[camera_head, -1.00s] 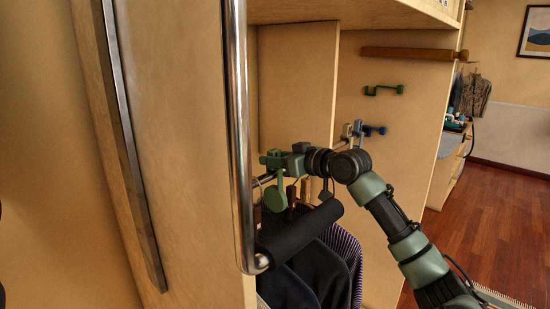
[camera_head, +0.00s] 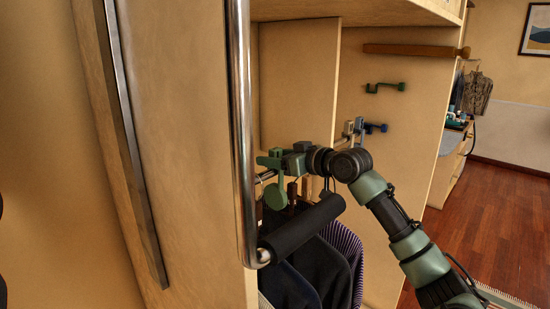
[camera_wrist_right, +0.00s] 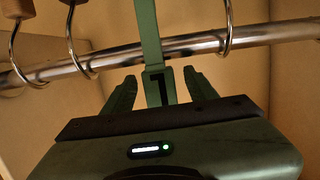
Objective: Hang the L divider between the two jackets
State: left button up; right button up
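My right gripper (camera_head: 284,160) is at the hanging rail inside the wardrobe. In the right wrist view its two fingers (camera_wrist_right: 160,82) stand apart, with a gap on each side of the green divider (camera_wrist_right: 152,45). The divider carries a dark L-shaped mark, upside down here, and crosses the rail (camera_wrist_right: 190,44); its contact with the rail is unclear. Its round green end (camera_head: 276,194) shows in the head view. Hanger hooks are on both sides: two at left (camera_wrist_right: 75,50), one at right (camera_wrist_right: 228,32). Dark jackets (camera_head: 318,268) and a purple striped garment (camera_head: 345,243) hang below.
A vertical metal handle (camera_head: 240,120) stands in front, with a black cylinder (camera_head: 300,226) near its lower end. Blue (camera_head: 375,127) and green (camera_head: 385,87) pegs and a wooden bar (camera_head: 415,51) are on the side panel. Open floor (camera_head: 500,210) lies at right.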

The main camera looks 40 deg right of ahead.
jog(key=shift+s+d+b, duration=0.1)
jog(key=shift+s+b, duration=0.3)
jog(key=shift+s, duration=0.05)
jog(key=b+v, duration=0.3)
jog(key=v, duration=0.3)
jog(key=shift+s, duration=0.4)
jog(key=shift+r, duration=0.15)
